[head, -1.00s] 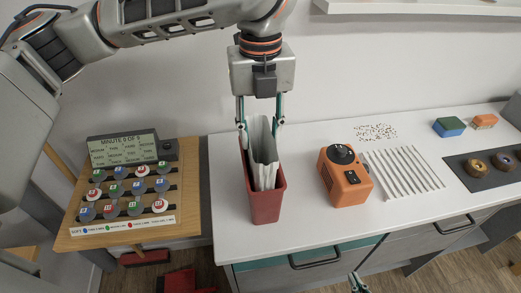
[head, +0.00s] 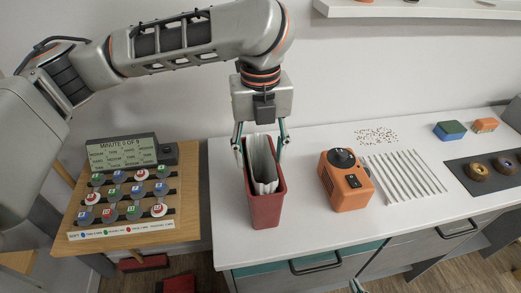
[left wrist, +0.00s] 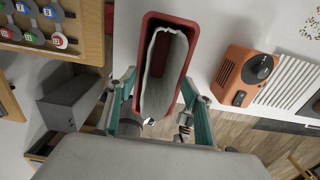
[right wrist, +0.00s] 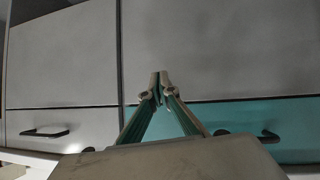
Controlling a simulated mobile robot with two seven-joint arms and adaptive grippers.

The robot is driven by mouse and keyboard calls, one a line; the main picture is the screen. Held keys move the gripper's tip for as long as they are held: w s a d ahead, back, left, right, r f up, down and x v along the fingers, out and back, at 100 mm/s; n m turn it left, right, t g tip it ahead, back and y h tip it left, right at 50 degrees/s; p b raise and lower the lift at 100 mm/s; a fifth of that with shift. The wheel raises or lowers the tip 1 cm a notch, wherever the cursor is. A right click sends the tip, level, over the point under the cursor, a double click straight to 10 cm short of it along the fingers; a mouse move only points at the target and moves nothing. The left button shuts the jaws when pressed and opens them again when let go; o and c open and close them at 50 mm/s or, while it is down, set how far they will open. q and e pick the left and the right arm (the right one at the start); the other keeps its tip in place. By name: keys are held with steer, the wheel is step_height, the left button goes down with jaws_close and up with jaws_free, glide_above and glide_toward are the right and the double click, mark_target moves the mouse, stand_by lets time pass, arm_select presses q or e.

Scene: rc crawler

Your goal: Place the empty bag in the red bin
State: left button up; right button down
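The empty bag (head: 262,165) is pale grey-white and stands upright inside the red bin (head: 265,212) on the white counter. In the left wrist view the bag (left wrist: 155,97) is seen from above with its mouth open, inside the rim of the red bin (left wrist: 184,35). My left gripper (head: 262,147) is above the bin, its fingers spread wide on either side of the bag. The left fingers also show apart in the left wrist view (left wrist: 158,98). My right gripper (right wrist: 159,82) is shut and empty, low in front of the cabinet drawers.
An orange machine (head: 345,182) stands right of the bin, beside a white slatted rack (head: 405,178). Left of the counter, a wooden table (head: 80,222) holds a display (head: 122,152) and several numbered round pieces. A wall shelf (head: 420,10) hangs above.

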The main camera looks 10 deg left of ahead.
arm_select(q)
step_height(320, 180, up, 12)
steer(key=p, duration=0.2)
steer(key=shift+r, duration=0.2)
stand_by(0.3)
